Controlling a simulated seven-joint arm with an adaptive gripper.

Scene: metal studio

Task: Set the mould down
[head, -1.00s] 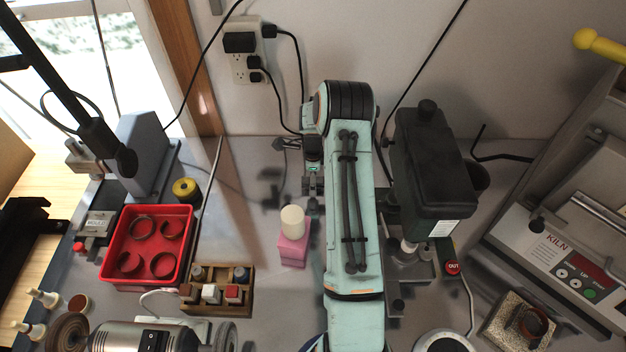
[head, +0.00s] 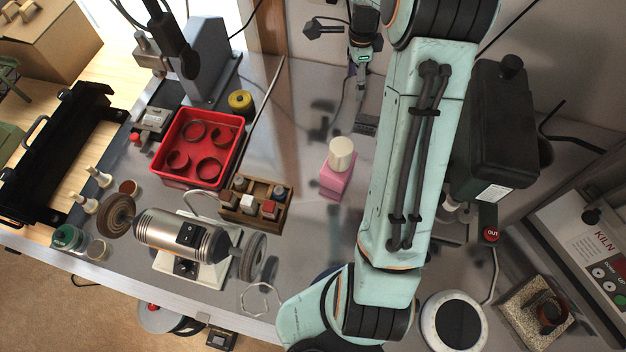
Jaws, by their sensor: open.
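The mould appears to be the small grey metal block with a pale label (head: 153,120), flat on the bench at the left, beside the red tray. The label is too small to read surely.
The red tray (head: 158,172) holds several brown rings. A yellow roll (head: 241,101), a wooden rack (head: 236,213), a pink block (head: 334,184) with a cream cylinder and a grinder (head: 168,236) stand nearby. A black machine (head: 497,130) and a kiln (head: 590,240) are right. Bare bench lies around the pink block.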

